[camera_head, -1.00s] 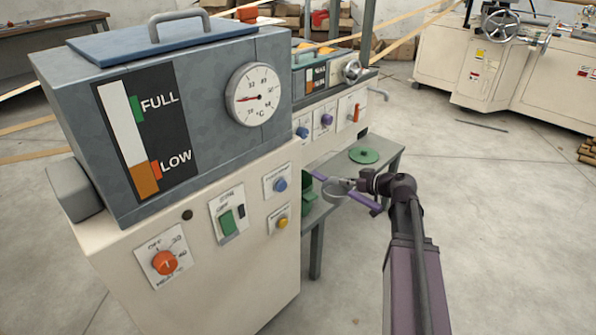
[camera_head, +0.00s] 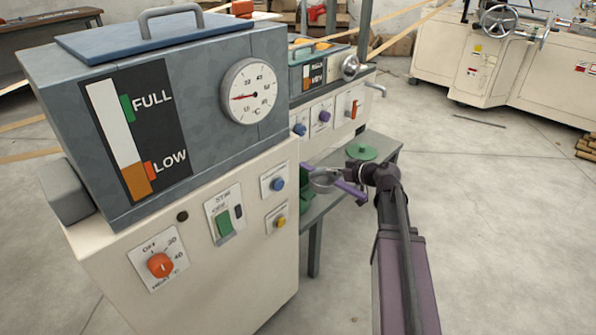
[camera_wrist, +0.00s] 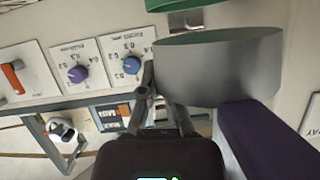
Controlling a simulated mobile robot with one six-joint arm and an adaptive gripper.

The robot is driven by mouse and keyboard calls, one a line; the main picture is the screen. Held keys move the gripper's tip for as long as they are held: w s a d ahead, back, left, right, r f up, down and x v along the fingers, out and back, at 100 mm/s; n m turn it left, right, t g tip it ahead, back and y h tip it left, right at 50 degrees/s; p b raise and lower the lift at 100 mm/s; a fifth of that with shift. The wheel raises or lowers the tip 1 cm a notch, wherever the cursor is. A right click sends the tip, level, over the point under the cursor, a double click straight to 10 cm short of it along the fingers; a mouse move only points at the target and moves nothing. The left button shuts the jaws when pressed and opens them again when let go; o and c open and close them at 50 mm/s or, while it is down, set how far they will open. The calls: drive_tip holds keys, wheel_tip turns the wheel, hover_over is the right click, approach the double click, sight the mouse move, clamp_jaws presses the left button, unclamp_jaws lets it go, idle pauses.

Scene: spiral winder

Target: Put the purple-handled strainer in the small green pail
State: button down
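The strainer has a grey round bowl (camera_head: 323,184) and a purple handle (camera_head: 352,191). My gripper (camera_head: 343,172) is shut on the bowl's rim and holds the strainer above the grey bench. In the wrist view the bowl's grey wall (camera_wrist: 222,70) fills the upper right, and the purple handle (camera_wrist: 265,140) points to the lower right. My gripper's fingers (camera_wrist: 152,82) meet at the bowl's left side; the contact is partly hidden. The small green pail (camera_head: 306,194) stands just left of and below the bowl, mostly hidden behind the machine cabinet.
A green disc (camera_head: 362,152) lies on the grey bench (camera_head: 385,151) behind my gripper. The large cream cabinet (camera_head: 200,260) with its grey tank stands close on the left. A panel with knobs (camera_head: 325,125) rises behind the bench. Open floor lies to the right.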

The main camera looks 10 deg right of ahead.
drive_tip(key=b, duration=0.1)
hover_over(301, 170)
drive_tip(key=s, duration=0.2)
drive_tip(key=shift+s+a+f, duration=0.1)
drive_tip(key=shift+a+f, duration=0.2)
drive_tip(key=shift+f, duration=0.35)
drive_tip(key=shift+f+b, duration=1.75)
drive_tip(key=shift+b, duration=0.05)
drive_tip(key=shift+f+b, duration=0.3)
drive_tip(key=shift+b, duration=0.05)
drive_tip(key=shift+f+b, duration=0.3)
drive_tip(key=c, duration=0.8)
unclamp_jaws()
drive_tip(key=shift+r, duration=0.15)
